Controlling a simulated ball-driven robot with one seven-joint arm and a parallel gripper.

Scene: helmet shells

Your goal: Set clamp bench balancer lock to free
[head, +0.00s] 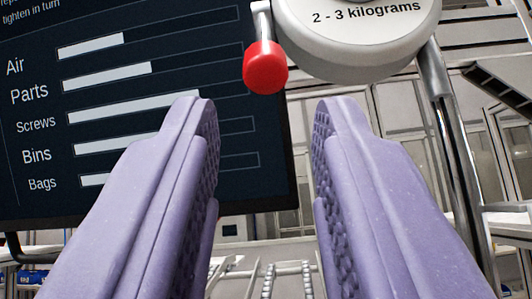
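The balancer (360,38) is a round pale housing at the top, marked "2 - 3 kilograms", cut off by the upper edge of the head view. Its lock lever has a red knob (265,68) on a short metal stem at the housing's left side, with the knob hanging down. My gripper (265,118) is open and empty, with two purple textured fingers pointing up the picture. The knob shows above the gap between the fingertips, nearer the left one, and appears apart from both. No lock label is visible.
A dark screen (225,185) with bars for Air, Parts, Screws, Bins and Bags stands behind on the left. A metal post (455,150) rises at the right below the balancer. Chains or rods (270,280) show low between my fingers. Pale cabinets fill the background.

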